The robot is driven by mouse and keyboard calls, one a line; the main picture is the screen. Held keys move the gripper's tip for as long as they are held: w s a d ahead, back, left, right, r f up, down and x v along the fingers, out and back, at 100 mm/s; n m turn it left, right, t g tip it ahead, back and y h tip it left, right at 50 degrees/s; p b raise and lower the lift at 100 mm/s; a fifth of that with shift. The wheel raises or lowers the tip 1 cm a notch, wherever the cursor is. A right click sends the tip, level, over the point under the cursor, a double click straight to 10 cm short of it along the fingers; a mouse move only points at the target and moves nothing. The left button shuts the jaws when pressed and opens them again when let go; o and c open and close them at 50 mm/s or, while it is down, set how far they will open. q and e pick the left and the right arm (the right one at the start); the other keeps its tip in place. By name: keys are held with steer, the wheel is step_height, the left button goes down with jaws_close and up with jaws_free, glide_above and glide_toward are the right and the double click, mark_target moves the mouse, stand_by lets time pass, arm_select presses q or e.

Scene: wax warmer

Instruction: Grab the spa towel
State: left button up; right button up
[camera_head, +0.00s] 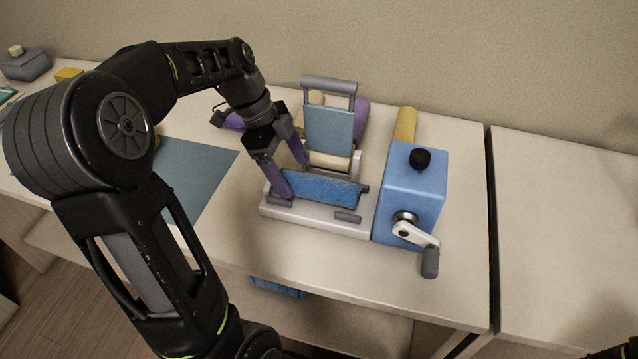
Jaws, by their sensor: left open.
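A blue textured panel (322,188), which looks like towelling, stands upright on a pale base (318,217). I cannot tell for sure that it is the spa towel. A folded blue cloth (278,287) also shows below the table's front edge, partly hidden by the tabletop. My left gripper (296,178) is open at the left end of the textured panel, one finger to its front left and one behind. I cannot tell whether either finger touches it. Only a dark part shows at the lower right corner; my right gripper is not in view.
A grey-handled rack with a teal panel (328,130) and a cream roll (330,160) stand just behind. A blue box with a crank (412,190) stands close on the right. A teal mat (195,175) lies at left. The right table (570,240) is bare.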

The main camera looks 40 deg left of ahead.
mark_target(316, 179)
arm_select(q)
steer(key=shift+d, duration=0.1)
steer(key=d, duration=0.2)
steer(key=w+d+p, duration=0.1)
steer(key=shift+w+d+r, duration=0.1)
steer(key=shift+w+d, duration=0.05)
steer(key=shift+d, duration=0.2)
steer(key=x, duration=0.2)
steer(key=shift+w+d, duration=0.1)
steer(key=shift+d, duration=0.25)
steer(key=shift+w+d+f, duration=0.1)
steer(key=shift+f, duration=0.55)
steer(key=shift+c, duration=0.2)
steer(key=c, duration=1.7)
steer(key=shift+o, duration=0.2)
steer(key=shift+r+p, duration=0.15)
steer(key=shift+p, duration=0.15)
